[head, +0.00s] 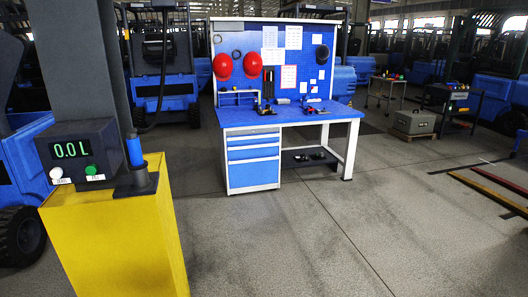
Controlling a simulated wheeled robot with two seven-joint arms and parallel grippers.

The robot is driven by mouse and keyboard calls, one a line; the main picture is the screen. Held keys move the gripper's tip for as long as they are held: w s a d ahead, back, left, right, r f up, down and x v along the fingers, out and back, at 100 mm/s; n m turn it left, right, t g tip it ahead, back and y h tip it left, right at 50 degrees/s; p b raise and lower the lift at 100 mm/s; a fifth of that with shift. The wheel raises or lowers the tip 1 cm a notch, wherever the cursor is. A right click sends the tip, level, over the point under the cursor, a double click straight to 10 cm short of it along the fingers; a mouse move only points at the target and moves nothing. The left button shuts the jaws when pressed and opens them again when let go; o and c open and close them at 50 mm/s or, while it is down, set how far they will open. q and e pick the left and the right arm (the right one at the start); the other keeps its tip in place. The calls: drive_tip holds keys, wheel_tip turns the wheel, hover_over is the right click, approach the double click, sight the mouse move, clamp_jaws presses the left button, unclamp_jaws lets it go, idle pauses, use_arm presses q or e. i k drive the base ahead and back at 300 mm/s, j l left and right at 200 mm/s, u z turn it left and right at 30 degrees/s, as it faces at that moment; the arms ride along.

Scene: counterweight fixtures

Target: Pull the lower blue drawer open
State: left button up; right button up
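The blue workbench (330,113) stands a few metres ahead, near the middle of the head view. Under its left side is a white-framed cabinet with several blue drawer fronts. The lower blue drawer (254,174) is the tallest front, at the bottom of the cabinet. It looks shut and flush with the frame. The narrower middle drawer (254,153) and upper drawer (252,140) above it also look shut. Neither of my grippers shows in this view.
A yellow pedestal (115,240) with a display box (80,152) reading 0.0 L stands close at left. Forklifts line the left and back. A grey case (415,122) and carts stand at right. The floor before the drawers is clear.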

sight(244, 173)
drive_tip(key=i+l, duration=0.2)
drive_tip(key=i, duration=2.8)
drive_tip(key=i+l+z, duration=0.1)
drive_tip(key=i+l, duration=0.15)
drive_tip(key=i, duration=2.8)
